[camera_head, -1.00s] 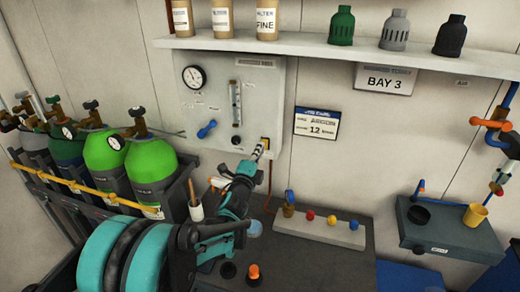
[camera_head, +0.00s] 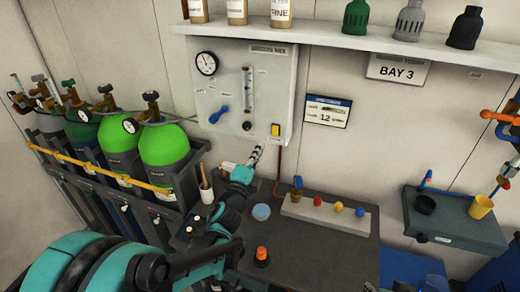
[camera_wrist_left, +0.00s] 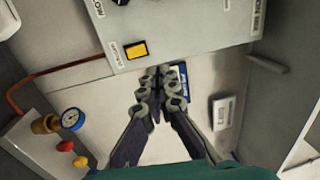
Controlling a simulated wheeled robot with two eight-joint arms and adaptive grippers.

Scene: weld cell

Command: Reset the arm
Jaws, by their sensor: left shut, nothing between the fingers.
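My left arm comes in from the lower left in the head view. Its gripper (camera_head: 256,157) is shut and empty, below the wall panel (camera_head: 203,98) and apart from it. In the left wrist view the gripper's fingers (camera_wrist_left: 158,75) meet at their tips, just under the panel with its yellow switch (camera_wrist_left: 137,50). The yellow switch also shows in the head view (camera_head: 275,130). The panel carries a round gauge, a blue valve handle and a flow tube. My right gripper is not in view.
Green gas cylinders (camera_head: 164,146) stand in a rack at left behind a yellow bar. A dark bench (camera_head: 320,255) holds a strip with coloured knobs (camera_head: 325,217) and an orange-topped item (camera_head: 262,255). A shelf (camera_head: 340,42) runs above. A grey wall box (camera_head: 455,225) is at right.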

